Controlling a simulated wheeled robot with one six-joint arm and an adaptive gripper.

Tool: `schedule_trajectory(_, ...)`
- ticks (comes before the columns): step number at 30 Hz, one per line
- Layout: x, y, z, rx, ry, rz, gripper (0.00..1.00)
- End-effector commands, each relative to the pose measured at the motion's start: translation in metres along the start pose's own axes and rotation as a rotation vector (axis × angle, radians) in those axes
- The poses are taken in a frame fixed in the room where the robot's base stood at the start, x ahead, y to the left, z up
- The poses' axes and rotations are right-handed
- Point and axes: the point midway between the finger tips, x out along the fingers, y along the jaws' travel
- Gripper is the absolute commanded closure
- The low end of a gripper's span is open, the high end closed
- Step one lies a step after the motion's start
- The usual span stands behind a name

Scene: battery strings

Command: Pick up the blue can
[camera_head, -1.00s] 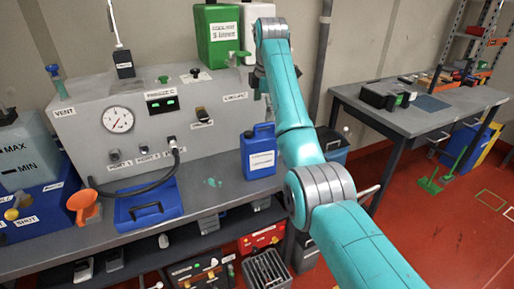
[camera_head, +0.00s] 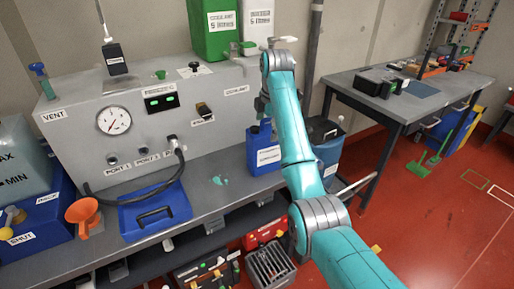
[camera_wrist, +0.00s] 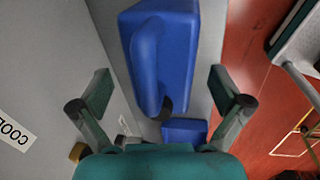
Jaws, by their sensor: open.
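The blue can (camera_head: 261,157) stands upright on the grey bench, with a white label on its front. My arm covers part of its right side in the head view. In the wrist view the blue can (camera_wrist: 180,45) fills the upper middle, its handle lying between my fingers and a dark part at its lower end. My gripper (camera_wrist: 162,93) is open, with one finger on each side of the handle and gaps visible to both. In the head view my gripper is small and close above the can's top; contact cannot be told.
A grey test panel (camera_head: 75,121) with a gauge stands behind the bench (camera_head: 207,172). A green container (camera_head: 213,42) sits on top of it. A blue case (camera_head: 155,212) and an orange funnel (camera_head: 83,214) are to the left. A blue bin (camera_head: 328,150) stands just right of the can.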

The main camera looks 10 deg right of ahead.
Motion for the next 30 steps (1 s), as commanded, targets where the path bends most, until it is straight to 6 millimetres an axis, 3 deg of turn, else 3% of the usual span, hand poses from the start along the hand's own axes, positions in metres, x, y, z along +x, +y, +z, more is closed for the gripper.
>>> schedule_trajectory(10,0.0042,-0.0041,0.0018,-0.002,0.0,0.001,0.03)
schedule_trajectory(18,0.0044,-0.004,0.0016,-0.002,0.0,0.001,0.7)
schedule_trajectory(20,0.0015,-0.0027,0.0018,-0.002,-0.001,0.006,0.81)
schedule_trajectory(30,-0.0024,0.001,-0.0004,-0.002,-0.001,0.006,0.81)
